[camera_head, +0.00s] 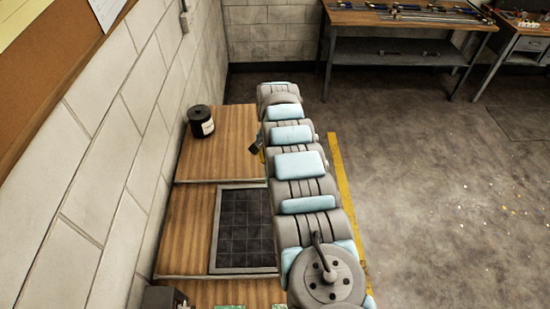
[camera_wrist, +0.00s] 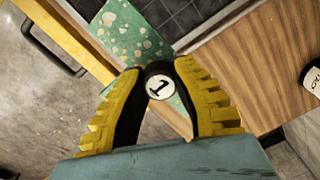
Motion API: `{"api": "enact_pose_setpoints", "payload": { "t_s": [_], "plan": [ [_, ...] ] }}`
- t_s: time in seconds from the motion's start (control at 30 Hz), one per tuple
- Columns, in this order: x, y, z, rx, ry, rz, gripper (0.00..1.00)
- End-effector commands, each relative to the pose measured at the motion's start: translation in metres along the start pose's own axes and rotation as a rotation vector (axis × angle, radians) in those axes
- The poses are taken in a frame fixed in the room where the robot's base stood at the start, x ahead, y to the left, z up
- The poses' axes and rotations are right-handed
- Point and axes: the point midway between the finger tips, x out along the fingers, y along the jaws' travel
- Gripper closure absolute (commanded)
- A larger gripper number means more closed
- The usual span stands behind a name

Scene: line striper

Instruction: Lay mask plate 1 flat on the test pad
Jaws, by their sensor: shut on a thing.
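My gripper (camera_wrist: 160,72) has yellow ribbed fingers and is shut on the round black knob of mask plate 1, marked with a white disc and a "1". The plate (camera_wrist: 125,35) is green with pale speckles and shows beyond the knob in the wrist view, partly hidden by the fingers. The test pad (camera_head: 238,230) is a dark gridded square in a pale frame on the wooden bench. Part of it shows behind the plate in the wrist view (camera_wrist: 180,22). The plate's height above the bench cannot be told. In the head view my arm hides the gripper and plate.
A black can (camera_head: 200,121) with a white label stands at the bench's far end. Green pieces (camera_head: 230,307) show at the bottom edge of the head view. A block wall (camera_head: 90,150) runs along the left. A workbench (camera_head: 400,16) stands at the back.

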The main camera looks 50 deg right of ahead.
Motion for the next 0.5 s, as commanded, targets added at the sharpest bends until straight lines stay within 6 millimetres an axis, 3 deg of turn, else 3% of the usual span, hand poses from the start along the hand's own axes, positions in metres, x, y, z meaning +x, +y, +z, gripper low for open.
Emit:
{"api": "enact_pose_setpoints", "payload": {
  "t_s": [0.5],
  "plan": [
    [0.006,-0.012,0.009,-0.005,-0.003,0.003,1.0]
  ]
}}
